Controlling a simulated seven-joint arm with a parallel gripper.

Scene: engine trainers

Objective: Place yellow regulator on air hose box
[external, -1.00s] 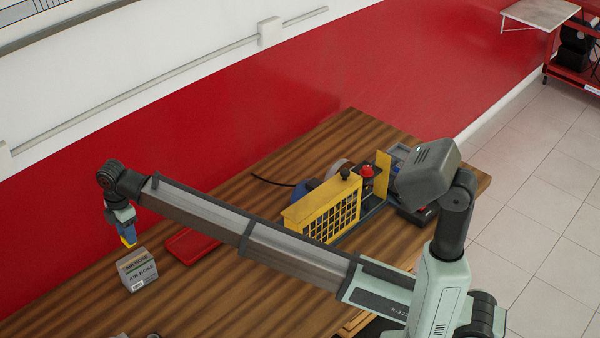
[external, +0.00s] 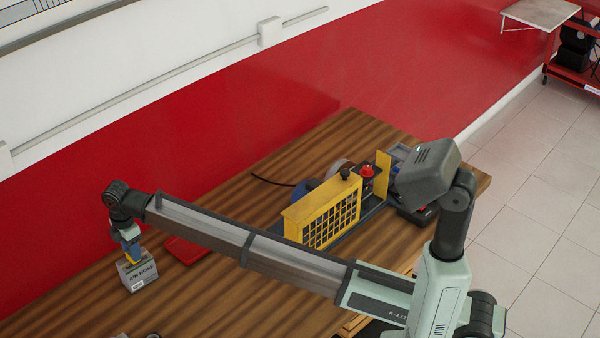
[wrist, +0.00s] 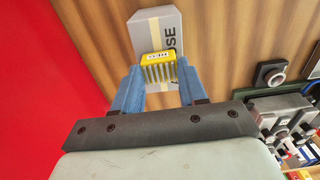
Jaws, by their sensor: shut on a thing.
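The yellow regulator (wrist: 158,68) is between the two blue fingers of my gripper (wrist: 158,88) in the wrist view. My gripper is shut on it. The grey air hose box (wrist: 157,24) lies directly beneath the regulator in that view, with part of its lettering covered. In the external view the air hose box (external: 138,276) stands on the table at the left, and my gripper (external: 135,255) is right at its top. The regulator (external: 136,260) shows there as a small yellow patch at the box top. Whether it touches the box is hard to tell.
A red tray (external: 184,250) lies just right of the box, partly behind my arm. A yellow-framed engine trainer (external: 325,212) stands farther right. The red wall (external: 190,150) runs behind the wooden table (external: 230,300), whose front middle is clear.

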